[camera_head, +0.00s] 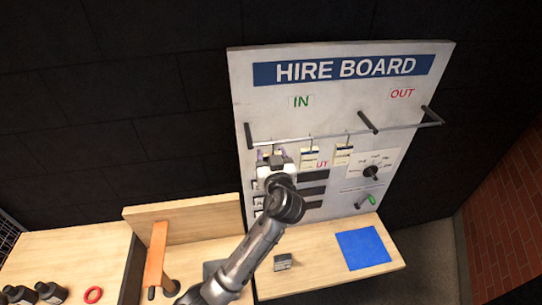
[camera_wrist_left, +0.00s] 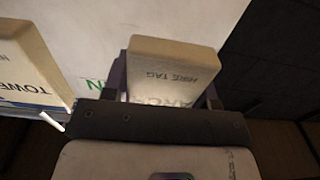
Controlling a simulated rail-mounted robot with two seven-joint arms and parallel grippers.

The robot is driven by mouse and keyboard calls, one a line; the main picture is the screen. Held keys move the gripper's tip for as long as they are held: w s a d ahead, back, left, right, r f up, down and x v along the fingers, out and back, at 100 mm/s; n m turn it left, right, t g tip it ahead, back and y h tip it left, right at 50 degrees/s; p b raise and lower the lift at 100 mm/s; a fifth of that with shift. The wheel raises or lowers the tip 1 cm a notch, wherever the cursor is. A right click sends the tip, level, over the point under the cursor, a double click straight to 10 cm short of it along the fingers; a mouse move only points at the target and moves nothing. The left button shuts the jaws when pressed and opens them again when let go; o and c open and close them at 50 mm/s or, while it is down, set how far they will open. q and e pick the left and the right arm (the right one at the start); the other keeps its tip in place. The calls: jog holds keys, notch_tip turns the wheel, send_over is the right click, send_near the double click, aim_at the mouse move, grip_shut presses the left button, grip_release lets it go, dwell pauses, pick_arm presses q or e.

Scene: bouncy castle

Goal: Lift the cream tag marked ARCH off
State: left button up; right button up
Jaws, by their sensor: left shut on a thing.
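The cream ARCH tag (camera_wrist_left: 172,70) fills the middle of the left wrist view, its lettering upside down and "ARCH" partly covered by the gripper. My left gripper (camera_wrist_left: 166,84) is shut on it, with a purple finger at each side. In the head view the left gripper (camera_head: 276,157) is at the left part of the rail, in front of the hire board (camera_head: 320,85), and mostly hides the tag. I cannot tell whether the tag still hangs on the rail (camera_head: 335,135). My right gripper is not in view.
Two other cream tags (camera_head: 310,157) (camera_head: 343,155) hang to the right of the gripper; a TOWER tag (camera_wrist_left: 25,65) is close in the wrist view.

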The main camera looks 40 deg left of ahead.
pick_arm(q)
jog(key=shift+r, duration=0.15)
notch_tip(320, 180, up, 3)
jog(key=shift+f+p, duration=0.1)
jog(key=shift+p, duration=0.8)
jog(key=b+v, duration=0.1)
jog(key=v, duration=0.8)
dwell(0.5)
